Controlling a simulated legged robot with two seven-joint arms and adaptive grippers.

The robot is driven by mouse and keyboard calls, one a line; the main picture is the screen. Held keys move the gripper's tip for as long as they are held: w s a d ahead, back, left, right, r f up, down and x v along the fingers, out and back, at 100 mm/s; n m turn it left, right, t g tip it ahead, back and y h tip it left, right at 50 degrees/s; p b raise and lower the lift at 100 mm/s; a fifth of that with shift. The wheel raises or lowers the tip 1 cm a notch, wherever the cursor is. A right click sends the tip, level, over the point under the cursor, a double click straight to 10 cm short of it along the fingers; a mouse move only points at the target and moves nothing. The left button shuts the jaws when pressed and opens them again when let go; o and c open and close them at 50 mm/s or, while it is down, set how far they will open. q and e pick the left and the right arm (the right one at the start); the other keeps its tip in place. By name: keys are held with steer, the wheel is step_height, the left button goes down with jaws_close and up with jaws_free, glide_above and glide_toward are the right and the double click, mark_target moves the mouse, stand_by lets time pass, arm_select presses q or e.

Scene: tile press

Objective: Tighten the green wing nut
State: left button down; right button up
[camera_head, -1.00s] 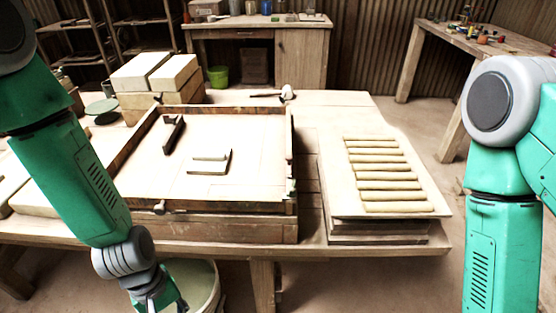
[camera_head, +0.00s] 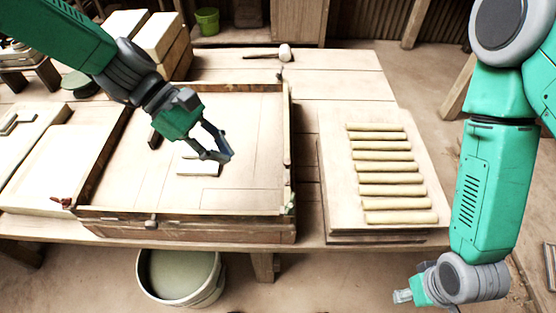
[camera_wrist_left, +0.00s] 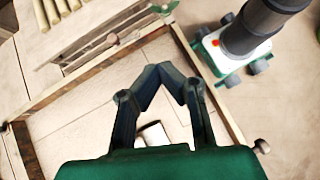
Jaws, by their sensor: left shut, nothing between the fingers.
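A small green piece, probably the green wing nut (camera_head: 289,208), sits at the near right corner of the wooden frame (camera_head: 287,120); its exact shape is too small to tell. My left gripper (camera_head: 222,157) is shut and empty above the inside of the frame, left of and farther back than that corner. Its fingertips (camera_wrist_left: 168,72) meet in the left wrist view. Below it lies a pale block with a dark edge (camera_head: 200,170), partly hidden by the fingers. My right gripper (camera_head: 403,296) hangs low at the right, off the table; its finger opening is unclear.
A board with several clay rolls (camera_head: 388,190) lies right of the frame. A mallet (camera_head: 284,52) lies behind it. A wooden knob (camera_head: 151,221) sticks out of the near side, above a bucket (camera_head: 205,297). A red piece (camera_head: 62,202) sits at the near left.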

mark_target(290, 201)
arm_select(q)
steer(key=x, duration=0.9)
steer(key=shift+s+d+f, duration=0.1)
steer(key=shift+s+d, duration=0.05)
steer(key=shift+d, duration=0.05)
steer(key=shift+s+d+f, duration=0.1)
steer(key=shift+s+d, duration=0.15)
steer(key=shift+d, duration=0.45)
steer(key=shift+s+d+r, duration=0.1)
steer(key=shift+s+d, duration=0.15)
steer(key=shift+d, duration=0.45)
steer(key=shift+s+d+f, duration=0.1)
steer(key=shift+s+d, duration=0.15)
steer(key=shift+d, duration=0.4)
